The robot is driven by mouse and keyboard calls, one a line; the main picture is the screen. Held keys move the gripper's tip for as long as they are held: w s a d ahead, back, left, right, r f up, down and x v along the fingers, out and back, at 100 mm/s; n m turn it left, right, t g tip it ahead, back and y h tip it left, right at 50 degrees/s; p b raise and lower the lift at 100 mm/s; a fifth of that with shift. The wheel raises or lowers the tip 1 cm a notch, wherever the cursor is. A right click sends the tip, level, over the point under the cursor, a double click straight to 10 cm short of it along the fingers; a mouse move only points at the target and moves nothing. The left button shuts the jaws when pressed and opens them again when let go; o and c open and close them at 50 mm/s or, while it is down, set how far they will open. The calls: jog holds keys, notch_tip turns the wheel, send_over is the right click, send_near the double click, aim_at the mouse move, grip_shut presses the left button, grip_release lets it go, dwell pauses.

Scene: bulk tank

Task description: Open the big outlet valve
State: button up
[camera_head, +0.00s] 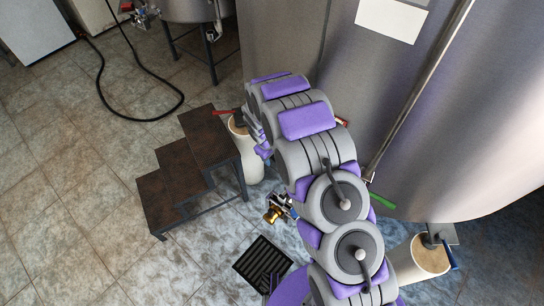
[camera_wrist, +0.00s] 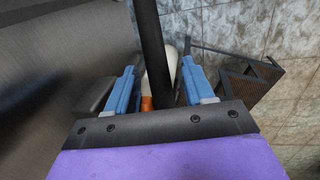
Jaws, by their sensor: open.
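The big grey tank (camera_head: 440,110) fills the right of the head view. A metal valve fitting with a brass-coloured end (camera_head: 278,208) sits low beside my arm. A green lever (camera_head: 382,200) shows right of my arm, and a red bar end (camera_head: 222,112) shows left of it. My arm hides what joins these, so I cannot tell which belongs to the big outlet valve. In the wrist view my gripper (camera_wrist: 158,68) is open, its blue fingers apart. A dark bar (camera_wrist: 151,45) runs between them in the picture; contact is unclear. A small orange part (camera_wrist: 147,103) shows low between them.
A brown step stool (camera_head: 187,165) stands left of my arm; it also shows in the wrist view (camera_wrist: 240,75). Pale tank feet (camera_head: 428,258) stand on the tiles. A floor drain (camera_head: 262,265) lies in front. A black hose (camera_head: 145,112) lies at upper left.

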jog(key=shift+f, duration=0.25)
jog(key=shift+c, duration=0.5)
grip_shut()
